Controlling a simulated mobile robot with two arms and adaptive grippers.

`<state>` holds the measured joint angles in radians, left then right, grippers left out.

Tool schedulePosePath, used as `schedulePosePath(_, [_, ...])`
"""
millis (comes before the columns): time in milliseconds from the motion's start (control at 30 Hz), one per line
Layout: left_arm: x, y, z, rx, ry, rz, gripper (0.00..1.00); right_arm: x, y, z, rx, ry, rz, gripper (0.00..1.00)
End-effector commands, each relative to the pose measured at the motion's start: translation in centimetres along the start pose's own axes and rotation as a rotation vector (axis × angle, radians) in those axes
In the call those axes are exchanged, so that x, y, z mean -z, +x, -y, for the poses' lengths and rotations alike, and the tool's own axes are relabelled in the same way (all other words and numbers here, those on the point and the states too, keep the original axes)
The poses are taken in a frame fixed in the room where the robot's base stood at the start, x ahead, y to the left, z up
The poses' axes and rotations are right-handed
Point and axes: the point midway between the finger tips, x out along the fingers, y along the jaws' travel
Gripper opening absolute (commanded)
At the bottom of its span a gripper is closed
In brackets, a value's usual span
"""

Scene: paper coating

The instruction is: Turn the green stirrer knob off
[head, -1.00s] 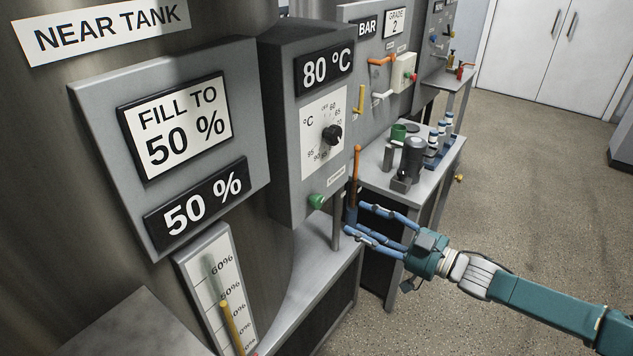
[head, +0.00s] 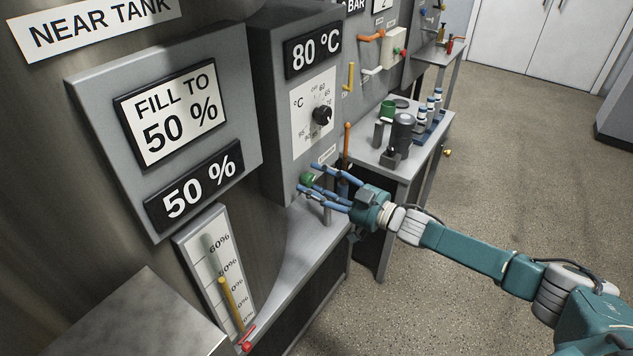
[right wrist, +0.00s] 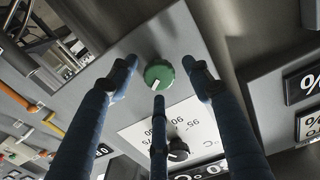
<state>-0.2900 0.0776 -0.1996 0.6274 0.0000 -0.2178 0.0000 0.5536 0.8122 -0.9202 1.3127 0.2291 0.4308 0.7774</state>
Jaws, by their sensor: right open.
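The green stirrer knob (head: 307,179) sits low on the grey control box (head: 272,125), below the white dial plate. In the right wrist view the green knob (right wrist: 159,75) is round with a white pointer mark near its lower left edge. My right gripper (head: 304,189) is open, with its blue fingers reaching to the knob from the right. In the right wrist view the fingers (right wrist: 160,85) spread around the knob, two at its sides and one below it in the picture. I cannot tell whether they touch it. My left gripper is not in view.
A black temperature knob (head: 322,115) is above the green knob. An orange-topped handle (head: 347,140) stands just right of the gripper. A side table (head: 392,175) carries a grey device and several small bottles. The floor at right is clear.

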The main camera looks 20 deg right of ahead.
Motion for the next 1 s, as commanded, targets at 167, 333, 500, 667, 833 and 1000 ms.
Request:
schedulePosePath(167, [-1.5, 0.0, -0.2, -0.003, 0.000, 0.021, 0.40, 0.0, 0.0, 0.0, 0.000, 0.000, 0.000, 0.39])
schedulePosePath(333, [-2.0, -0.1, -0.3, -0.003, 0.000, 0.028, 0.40, 0.0, 0.0, 0.0, 0.000, 0.000, -0.001, 0.06])
schedulePosePath(500, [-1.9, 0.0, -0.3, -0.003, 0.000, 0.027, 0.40, 0.1, 0.0, 0.0, 0.000, -0.001, -0.002, 0.04])
schedulePosePath(667, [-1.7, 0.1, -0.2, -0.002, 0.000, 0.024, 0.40, 0.1, 0.0, 0.0, 0.000, -0.019, -0.003, 0.04])
schedulePosePath(833, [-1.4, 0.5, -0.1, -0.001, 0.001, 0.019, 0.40, 0.1, 0.0, 0.0, 0.000, -0.083, -0.005, 0.04])
schedulePosePath(1000, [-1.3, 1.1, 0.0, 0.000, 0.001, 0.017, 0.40, 0.1, 0.0, 0.0, 0.000, -0.201, -0.005, 0.04])
